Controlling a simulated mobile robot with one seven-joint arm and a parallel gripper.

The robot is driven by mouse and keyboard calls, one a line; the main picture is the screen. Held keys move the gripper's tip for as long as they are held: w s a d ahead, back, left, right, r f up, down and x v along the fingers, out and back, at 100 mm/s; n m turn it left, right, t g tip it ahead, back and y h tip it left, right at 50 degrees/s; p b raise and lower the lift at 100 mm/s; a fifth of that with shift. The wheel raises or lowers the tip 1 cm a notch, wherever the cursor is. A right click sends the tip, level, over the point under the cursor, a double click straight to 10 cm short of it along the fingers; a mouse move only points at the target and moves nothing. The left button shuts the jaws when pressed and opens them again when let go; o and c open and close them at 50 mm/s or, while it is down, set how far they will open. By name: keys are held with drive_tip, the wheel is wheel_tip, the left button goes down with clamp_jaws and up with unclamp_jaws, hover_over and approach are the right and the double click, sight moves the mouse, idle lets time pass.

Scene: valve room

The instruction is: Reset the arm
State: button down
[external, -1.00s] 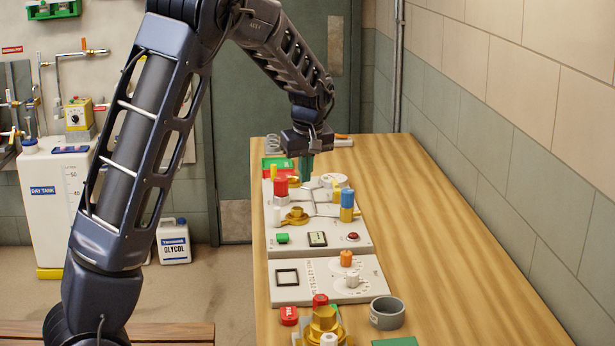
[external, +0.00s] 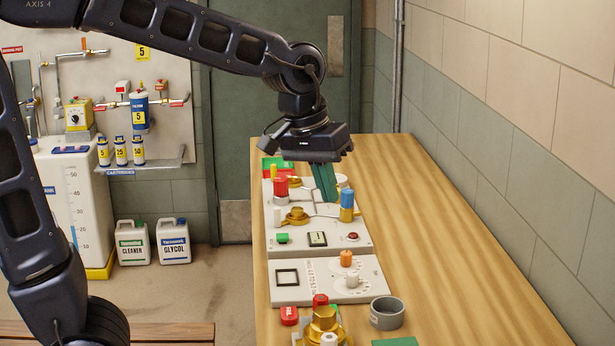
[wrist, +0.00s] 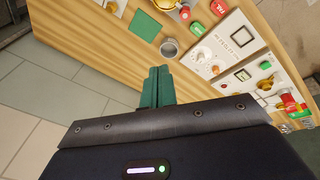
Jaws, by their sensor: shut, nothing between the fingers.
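My gripper (external: 325,183) hangs from my arm above the far part of the wooden bench in the external view, with its green fingers pointing down. The fingers are shut together with nothing between them. In the wrist view my gripper (wrist: 157,86) shows as two green fingers side by side, over the bench edge and the tiled wall. The white valve panel (external: 345,237) lies below and in front of the fingers, with red, blue and brass fittings on it. The fingers look apart from these fittings, though the exact height is hard to tell.
A smaller white dial panel (external: 330,290), a grey ring (external: 387,313) and a brass valve (external: 323,325) sit nearer on the bench. The bench's right side (external: 450,250) is bare wood. The tiled wall (external: 520,170) bounds it on the right.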

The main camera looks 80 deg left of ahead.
drive_tip(key=s+d+m+t, duration=0.1)
drive_tip(key=s+d+m, duration=0.8)
drive_tip(key=s+d, duration=0.6)
drive_tip(key=d, duration=0.4)
drive_tip(key=shift+m, duration=0.3)
drive_tip(key=shift+d+f, duration=0.1)
